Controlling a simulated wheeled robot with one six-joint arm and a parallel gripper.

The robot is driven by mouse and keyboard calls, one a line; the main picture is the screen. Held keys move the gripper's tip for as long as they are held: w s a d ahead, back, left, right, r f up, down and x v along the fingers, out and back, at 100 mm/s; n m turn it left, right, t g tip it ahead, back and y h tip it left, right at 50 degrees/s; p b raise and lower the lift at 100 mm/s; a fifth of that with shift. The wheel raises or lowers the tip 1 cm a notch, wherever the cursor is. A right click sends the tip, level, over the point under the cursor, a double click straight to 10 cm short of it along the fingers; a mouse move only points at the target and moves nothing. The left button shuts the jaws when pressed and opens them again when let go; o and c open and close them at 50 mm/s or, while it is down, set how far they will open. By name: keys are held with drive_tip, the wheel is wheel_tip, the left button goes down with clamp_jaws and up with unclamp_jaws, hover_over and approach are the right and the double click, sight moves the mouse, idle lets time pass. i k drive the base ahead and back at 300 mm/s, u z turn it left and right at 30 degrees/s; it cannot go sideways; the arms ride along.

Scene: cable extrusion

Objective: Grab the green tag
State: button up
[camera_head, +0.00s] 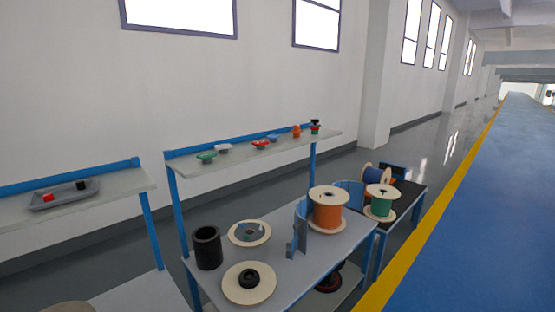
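A small green piece (206,157) lies near the left end of the upper shelf (255,160). It is too small to tell whether it is a tag. A white piece (222,149) sits right beside it. Red pieces (261,144), a blue piece (273,138) and an orange piece (296,131) lie farther right along the shelf. At its right end is a small black, red and green stack (315,127). My gripper is not in view.
Below the shelf, a table (316,252) bears a black cylinder (207,247), flat reels (249,283) and an orange spool (327,210). A green spool (381,203) stands behind on another table. A grey tray (64,196) with red and black pieces is at left. Blue floor (470,230) is clear.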

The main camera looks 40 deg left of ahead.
sight(206, 158)
drive_tip(key=u, duration=0.45)
drive_tip(key=i, duration=1.15)
drive_tip(key=u, duration=1.85)
drive_tip(key=i, duration=0.9)
drive_tip(key=u, duration=0.9)
